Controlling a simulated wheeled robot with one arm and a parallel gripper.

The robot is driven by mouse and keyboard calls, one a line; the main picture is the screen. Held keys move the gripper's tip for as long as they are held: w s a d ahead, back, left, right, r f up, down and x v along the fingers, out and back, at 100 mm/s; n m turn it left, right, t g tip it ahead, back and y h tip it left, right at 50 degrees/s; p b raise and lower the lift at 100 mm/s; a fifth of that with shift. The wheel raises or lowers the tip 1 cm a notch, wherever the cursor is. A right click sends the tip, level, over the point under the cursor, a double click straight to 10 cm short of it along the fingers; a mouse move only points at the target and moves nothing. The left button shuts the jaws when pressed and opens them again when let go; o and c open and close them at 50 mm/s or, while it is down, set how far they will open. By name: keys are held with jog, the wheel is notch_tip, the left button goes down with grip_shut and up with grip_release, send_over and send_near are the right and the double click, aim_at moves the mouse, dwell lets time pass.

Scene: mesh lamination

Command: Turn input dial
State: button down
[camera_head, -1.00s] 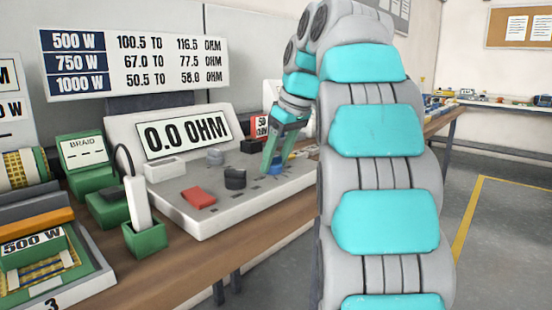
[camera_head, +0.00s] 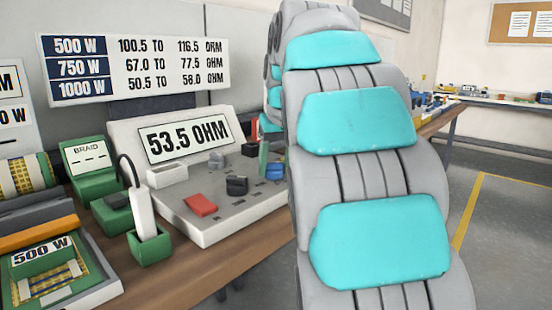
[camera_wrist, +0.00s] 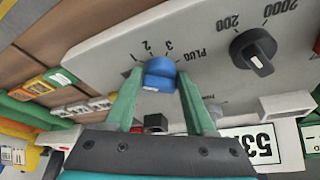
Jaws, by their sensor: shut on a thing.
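The blue input dial (camera_wrist: 158,75) sits on the grey meter panel (camera_wrist: 110,45), beside printed marks 1, 2, 3 and PLUG. My gripper (camera_wrist: 158,82) has its two green fingers on either side of the dial and is shut on it. The dial's white mark faces the gripper side in the wrist view; I cannot tell which number is selected. In the head view the blue dial (camera_head: 274,171) shows beside a green finger, and my arm hides much of the gripper. The meter display (camera_head: 187,138) reads 53.5 OHM.
A black dial (camera_wrist: 253,52) stands near marks 200 and 2000. A red block (camera_head: 201,205) lies on the panel's front left. A green holder with a white probe (camera_head: 149,245) and a 500 W tray (camera_head: 55,270) stand left. A wattage chart (camera_head: 135,68) hangs behind.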

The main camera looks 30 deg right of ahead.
jog(key=shift+m+h+p, duration=0.4)
jog(key=shift+m+p, duration=0.1)
jog(key=shift+m, duration=0.6)
jog(key=shift+c, duration=1.5)
grip_release()
jog(key=v, duration=0.7)
jog(key=shift+a+r, duration=0.2)
jog(key=shift+r, duration=0.2)
jog(key=shift+s, duration=0.15)
